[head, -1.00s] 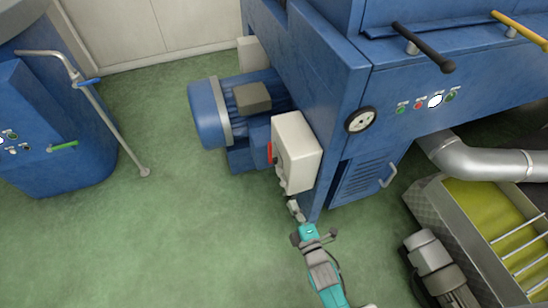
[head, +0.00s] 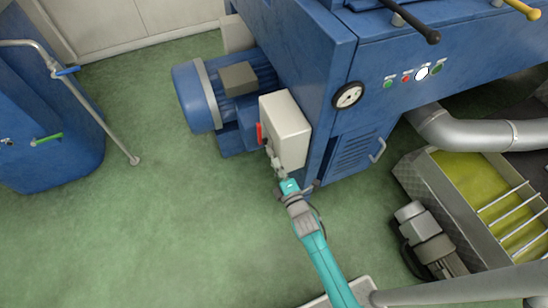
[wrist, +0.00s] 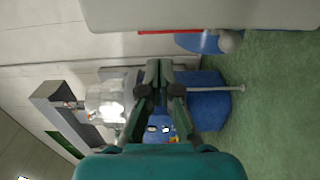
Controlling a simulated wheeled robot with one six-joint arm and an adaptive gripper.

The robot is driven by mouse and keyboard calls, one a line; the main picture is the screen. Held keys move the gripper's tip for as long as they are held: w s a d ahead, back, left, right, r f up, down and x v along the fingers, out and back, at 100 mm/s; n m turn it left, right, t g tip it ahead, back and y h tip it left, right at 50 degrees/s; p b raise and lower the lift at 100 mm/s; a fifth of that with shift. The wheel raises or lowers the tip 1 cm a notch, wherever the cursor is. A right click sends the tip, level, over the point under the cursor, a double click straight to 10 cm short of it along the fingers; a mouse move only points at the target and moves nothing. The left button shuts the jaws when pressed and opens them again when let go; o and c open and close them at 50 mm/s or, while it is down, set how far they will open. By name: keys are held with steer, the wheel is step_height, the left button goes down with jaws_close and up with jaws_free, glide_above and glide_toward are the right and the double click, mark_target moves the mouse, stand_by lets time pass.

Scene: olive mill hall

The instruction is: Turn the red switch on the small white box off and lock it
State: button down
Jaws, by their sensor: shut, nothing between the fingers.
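The small white box (head: 288,128) is mounted on the blue machine's corner. Its red switch (head: 259,134) shows as a narrow upright strip on the box's left face. A small grey part (head: 269,152) sits low on that same side; I cannot tell what it is. My gripper (head: 277,170) is shut and empty, just below the box's lower left edge. In the wrist view the shut fingers (wrist: 159,68) lie below the white box (wrist: 215,14) and the red switch's edge (wrist: 168,32), apparently apart from them. The switch's exact position is hard to read.
A blue motor (head: 215,92) stands left of the box. A dial (head: 348,95) and push buttons (head: 405,78) are on the blue machine. A steel trough (head: 420,180) and small grey motor (head: 425,235) are at right.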

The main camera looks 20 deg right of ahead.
steer(key=w, duration=1.2)
steer(key=shift+w, duration=0.2)
steer(key=shift+w+r, duration=0.25)
steer(key=shift+w, duration=0.2)
